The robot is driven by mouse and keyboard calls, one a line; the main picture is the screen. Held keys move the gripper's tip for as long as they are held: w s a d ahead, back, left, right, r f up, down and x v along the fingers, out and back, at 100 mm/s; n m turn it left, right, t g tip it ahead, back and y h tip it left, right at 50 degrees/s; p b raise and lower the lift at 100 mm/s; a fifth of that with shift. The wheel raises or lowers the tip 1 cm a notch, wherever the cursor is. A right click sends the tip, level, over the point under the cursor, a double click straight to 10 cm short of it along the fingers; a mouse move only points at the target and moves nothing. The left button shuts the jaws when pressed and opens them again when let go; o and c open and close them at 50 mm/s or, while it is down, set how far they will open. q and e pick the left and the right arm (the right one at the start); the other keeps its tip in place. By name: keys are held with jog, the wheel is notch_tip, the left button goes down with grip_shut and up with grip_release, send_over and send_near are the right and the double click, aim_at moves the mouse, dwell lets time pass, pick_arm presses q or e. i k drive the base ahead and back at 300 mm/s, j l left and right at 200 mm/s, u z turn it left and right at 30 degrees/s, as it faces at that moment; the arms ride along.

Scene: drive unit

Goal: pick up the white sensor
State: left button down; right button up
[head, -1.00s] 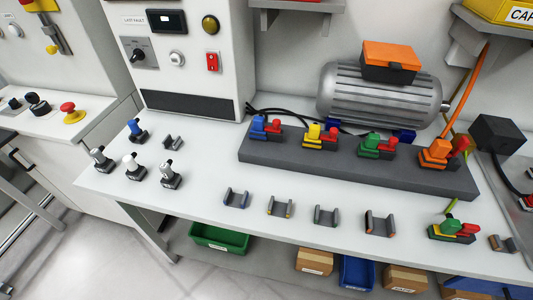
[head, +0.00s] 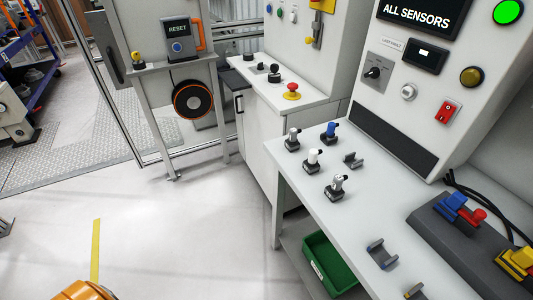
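The white sensor (head: 313,159) stands upright on a dark base on the white bench (head: 356,216), near its left edge. A blue-topped sensor (head: 329,136) stands behind it to the right. A grey-topped sensor (head: 292,139) stands behind it to the left, and another greyish sensor (head: 336,188) stands in front to the right. The sensors stand apart, with nothing gripping them.
An empty grey bracket (head: 352,160) sits right of the sensors, and another (head: 381,254) lies nearer. A control cabinet (head: 426,112) rises behind the bench. A green bin (head: 329,264) is below. Open floor (head: 180,235) lies to the left.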

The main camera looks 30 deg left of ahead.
aim_at(312, 161)
jog(key=u, duration=0.4)
jog(key=i+j+z, duration=0.15)
jog(key=j, duration=0.2)
jog(key=i+j+z, duration=0.1)
jog(key=i+j, duration=0.15)
jog(key=j, duration=0.15)
jog(key=i+j+z, duration=0.15)
jog(key=j, duration=0.25)
jog(key=i+j+z, duration=0.1)
jog(key=j, duration=0.3)
jog(key=i, duration=0.05)
